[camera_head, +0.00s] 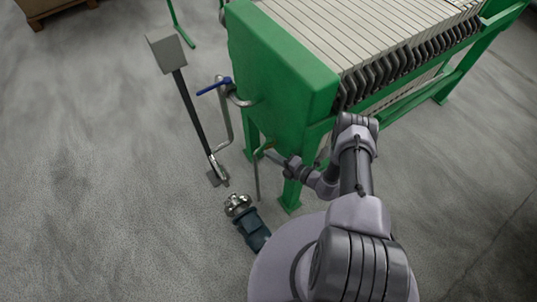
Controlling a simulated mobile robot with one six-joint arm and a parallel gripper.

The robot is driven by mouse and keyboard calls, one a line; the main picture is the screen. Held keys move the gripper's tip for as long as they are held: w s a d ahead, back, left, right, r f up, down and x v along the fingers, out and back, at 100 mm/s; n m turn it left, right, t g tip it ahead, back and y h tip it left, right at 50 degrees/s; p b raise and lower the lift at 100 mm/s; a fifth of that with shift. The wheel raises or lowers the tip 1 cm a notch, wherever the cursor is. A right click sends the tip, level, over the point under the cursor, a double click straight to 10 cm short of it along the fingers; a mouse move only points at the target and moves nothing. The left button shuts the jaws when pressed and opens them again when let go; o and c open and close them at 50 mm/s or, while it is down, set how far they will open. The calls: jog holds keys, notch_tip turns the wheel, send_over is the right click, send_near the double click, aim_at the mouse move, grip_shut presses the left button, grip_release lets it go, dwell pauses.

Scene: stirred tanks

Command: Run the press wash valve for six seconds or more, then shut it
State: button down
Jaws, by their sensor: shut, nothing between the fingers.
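The filter press (290,65) is a green frame with a row of pale plates, running to the upper right. A blue lever valve (213,87) sits on a grey pipe at its left end, the lever pointing left and slightly down. A second thin pipe (257,178) stands lower down by the press legs, with a small brownish handle at its top. I cannot tell from labels which one is the wash valve. My gripper (268,154) is shut and empty, close to the thin pipe's top. Whether it touches the handle is too small to tell. It is well below the blue lever.
A post with a blank-looking panel (167,54) stands left of the press. A pump with a dark blue motor (253,229) lies on the floor by my base. A wooden pallet (55,10) is at the upper left. The grey floor at left is clear.

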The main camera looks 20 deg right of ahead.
aim_at(261, 150)
jog(key=shift+x, duration=1)
jog(key=shift+w+a+r+b, duration=0.1)
jog(key=shift+w+a+b, duration=0.45)
jog(key=shift+b, duration=0.95)
jog(key=shift+s, duration=0.2)
